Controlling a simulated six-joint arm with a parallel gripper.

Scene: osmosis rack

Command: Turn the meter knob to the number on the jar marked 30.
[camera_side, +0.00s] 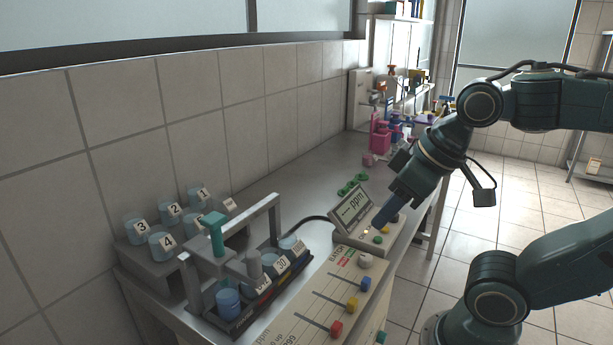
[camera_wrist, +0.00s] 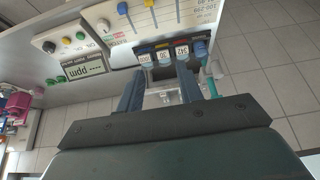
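The meter (camera_side: 345,238) has a tilted display reading "---- ppm", and it also shows at upper left in the wrist view (camera_wrist: 85,69). My gripper (camera_side: 378,224) is low over the meter in the side view. In the wrist view its fingers (camera_wrist: 159,70) are apart with nothing gripped. Which way the knob points is too small to tell.
A slider panel (camera_side: 318,290) with red, yellow and blue sliders and a white knob (camera_side: 366,261) lies in front of the rack. Jars marked 1 to 4 stand on a grey stepped stand (camera_side: 165,270). A metal frame with a teal handle (camera_side: 214,232) rises over the rack.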

